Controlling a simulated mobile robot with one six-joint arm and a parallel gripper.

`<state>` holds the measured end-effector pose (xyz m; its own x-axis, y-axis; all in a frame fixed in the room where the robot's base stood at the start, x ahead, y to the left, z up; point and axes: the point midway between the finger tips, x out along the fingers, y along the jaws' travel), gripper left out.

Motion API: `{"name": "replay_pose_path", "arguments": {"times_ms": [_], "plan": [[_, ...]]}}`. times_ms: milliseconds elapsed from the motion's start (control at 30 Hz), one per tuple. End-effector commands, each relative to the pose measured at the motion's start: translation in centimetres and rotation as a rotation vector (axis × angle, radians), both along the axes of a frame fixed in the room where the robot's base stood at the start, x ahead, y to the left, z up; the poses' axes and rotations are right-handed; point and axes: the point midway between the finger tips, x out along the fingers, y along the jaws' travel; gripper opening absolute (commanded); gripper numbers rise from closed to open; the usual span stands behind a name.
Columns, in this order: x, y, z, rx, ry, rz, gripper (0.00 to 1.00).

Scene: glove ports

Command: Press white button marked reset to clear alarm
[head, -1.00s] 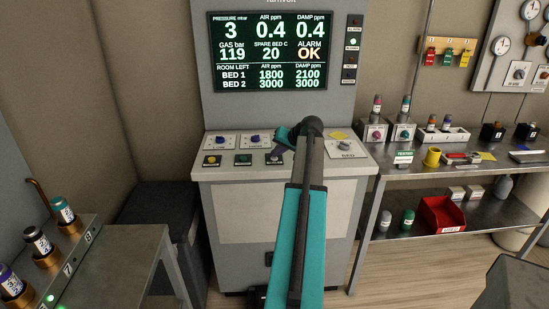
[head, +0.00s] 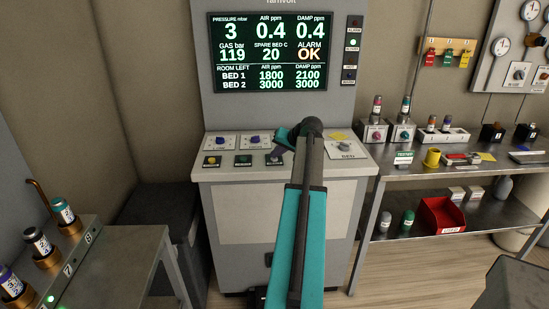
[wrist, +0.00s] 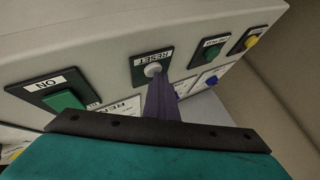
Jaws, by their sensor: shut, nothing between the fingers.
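The white reset button (wrist: 153,70) sits on a dark plate with an upside-down RESET label in the wrist view. My gripper (wrist: 160,88) is shut and empty, its purple fingers ending right at the lower edge of the button. I cannot tell whether they touch it. In the head view my gripper (head: 277,151) points down at the console's sloped panel (head: 222,172), and it and the arm mostly hide the button. The display (head: 272,52) above reads ALARM OK.
In the wrist view a green ON button (wrist: 65,100) is to the left, and a green button (wrist: 211,53) and a yellow button (wrist: 251,41) are to the right. A steel bench (head: 400,172) stands right of the console. A rack (head: 110,265) stands at the front left.

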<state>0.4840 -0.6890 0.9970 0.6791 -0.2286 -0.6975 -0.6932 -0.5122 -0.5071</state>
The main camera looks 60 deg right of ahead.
Motion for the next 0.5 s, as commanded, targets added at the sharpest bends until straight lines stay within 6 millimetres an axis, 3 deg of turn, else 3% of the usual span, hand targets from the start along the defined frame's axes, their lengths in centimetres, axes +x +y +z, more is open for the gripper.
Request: {"name": "replay_pose_path", "arguments": {"times_ms": [233,500], "plan": [[-0.1,0.0,0.1,0.001,0.003,0.0,0.0],[-0.1,-0.1,2.0,-0.001,0.0,-0.001,0.0]]}}
